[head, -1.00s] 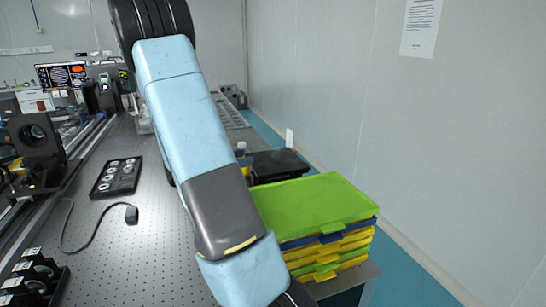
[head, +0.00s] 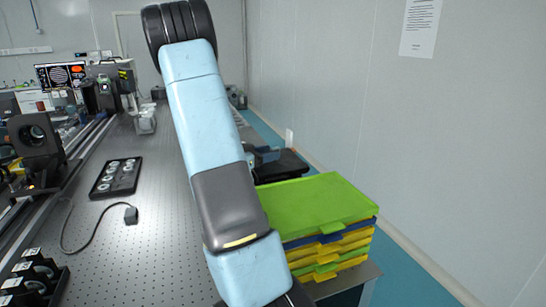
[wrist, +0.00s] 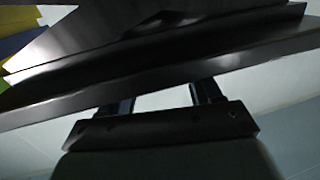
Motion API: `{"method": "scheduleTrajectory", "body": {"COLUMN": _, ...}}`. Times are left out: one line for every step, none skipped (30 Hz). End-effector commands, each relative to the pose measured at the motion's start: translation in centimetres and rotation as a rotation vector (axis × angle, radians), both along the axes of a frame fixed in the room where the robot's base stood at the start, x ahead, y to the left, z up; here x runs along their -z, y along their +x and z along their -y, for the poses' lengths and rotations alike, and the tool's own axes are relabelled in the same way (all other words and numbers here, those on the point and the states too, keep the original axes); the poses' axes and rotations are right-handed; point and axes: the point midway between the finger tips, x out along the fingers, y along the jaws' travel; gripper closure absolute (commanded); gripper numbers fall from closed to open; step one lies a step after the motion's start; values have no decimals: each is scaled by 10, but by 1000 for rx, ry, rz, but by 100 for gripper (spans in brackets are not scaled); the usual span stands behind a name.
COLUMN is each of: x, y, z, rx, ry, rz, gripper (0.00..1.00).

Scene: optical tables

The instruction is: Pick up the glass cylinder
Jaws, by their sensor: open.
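I cannot make out a glass cylinder in either view. In the wrist view, my gripper (wrist: 163,98) has its two dark fingers spread apart with nothing visible between them. The finger ends meet the edge of a broad dark surface (wrist: 150,70) that fills the upper picture; I cannot tell whether they touch it or pass behind it. In the head view my blue arm covers the middle of the table, and my gripper cannot be made out clearly.
A stack of green, blue and yellow trays (head: 318,205) stands at the table's right edge, with a black tray (head: 285,172) behind it. A black holder with round optics (head: 118,178) and a cable plug (head: 131,215) lie on the perforated table (head: 150,260). The wall is at right.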

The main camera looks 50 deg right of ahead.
Motion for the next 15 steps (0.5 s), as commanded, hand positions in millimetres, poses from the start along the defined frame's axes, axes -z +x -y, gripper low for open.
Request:
{"method": "scheduleTrajectory", "body": {"x": 1, "y": -2, "z": 8, "rx": 3, "ry": 0, "rz": 0, "gripper": 36}}
{"method": "scheduleTrajectory", "body": {"x": 1, "y": -3, "z": 12, "rx": 3, "ry": 0, "rz": 0, "gripper": 36}}
{"method": "scheduleTrajectory", "body": {"x": 1, "y": -5, "z": 17, "rx": 3, "ry": 0, "rz": 0, "gripper": 36}}
{"method": "scheduleTrajectory", "body": {"x": 2, "y": -6, "z": 21, "rx": 3, "ry": 0, "rz": 0, "gripper": 36}}
{"method": "scheduleTrajectory", "body": {"x": 2, "y": -7, "z": 25, "rx": 2, "ry": 0, "rz": -1, "gripper": 36}}
{"method": "scheduleTrajectory", "body": {"x": 2, "y": -8, "z": 28, "rx": 1, "ry": 0, "rz": -1, "gripper": 36}}
{"method": "scheduleTrajectory", "body": {"x": 2, "y": -9, "z": 30, "rx": 1, "ry": 0, "rz": -1, "gripper": 36}}
{"method": "scheduleTrajectory", "body": {"x": 2, "y": -9, "z": 31, "rx": 1, "ry": 0, "rz": -1, "gripper": 36}}
{"method": "scheduleTrajectory", "body": {"x": 2, "y": -9, "z": 32, "rx": 0, "ry": 0, "rz": 0, "gripper": 36}}
{"method": "scheduleTrajectory", "body": {"x": 2, "y": -9, "z": 32, "rx": 0, "ry": 1, "rz": 0, "gripper": 36}}
{"method": "scheduleTrajectory", "body": {"x": 2, "y": -9, "z": 32, "rx": -1, "ry": 1, "rz": 0, "gripper": 36}}
{"method": "scheduleTrajectory", "body": {"x": 2, "y": -9, "z": 32, "rx": -1, "ry": 0, "rz": 0, "gripper": 36}}
{"method": "scheduleTrajectory", "body": {"x": 2, "y": -9, "z": 32, "rx": -1, "ry": 0, "rz": 0, "gripper": 36}}
{"method": "scheduleTrajectory", "body": {"x": 2, "y": -9, "z": 32, "rx": -1, "ry": 0, "rz": 0, "gripper": 36}}
{"method": "scheduleTrajectory", "body": {"x": 2, "y": -9, "z": 32, "rx": -1, "ry": 0, "rz": 0, "gripper": 38}}
